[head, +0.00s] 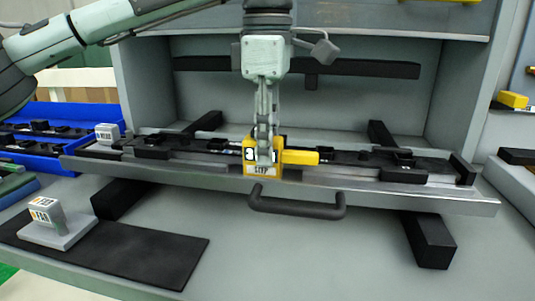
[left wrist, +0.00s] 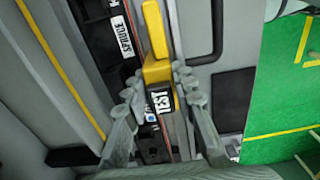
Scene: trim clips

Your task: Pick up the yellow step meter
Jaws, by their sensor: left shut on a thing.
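The yellow step meter (head: 298,157) sits at the middle of the long dark rail fixture (head: 400,163), with a "STEP" label on its front and a yellow arm reaching right. My left gripper (head: 265,148) points straight down onto it and is shut on its block. The left wrist view shows the yellow meter (left wrist: 155,70) between the two grey fingers, with a dark lettered face near them. Whether the meter still touches the rail is hard to tell. My right gripper is not in view.
The rail lies on a metal tray (head: 478,207) with a black handle (head: 297,208). A blue bin (head: 80,115) stands at left. A grey labelled block (head: 57,222) stands on a black mat (head: 150,252) at front left. A yellow item (head: 512,100) lies at right.

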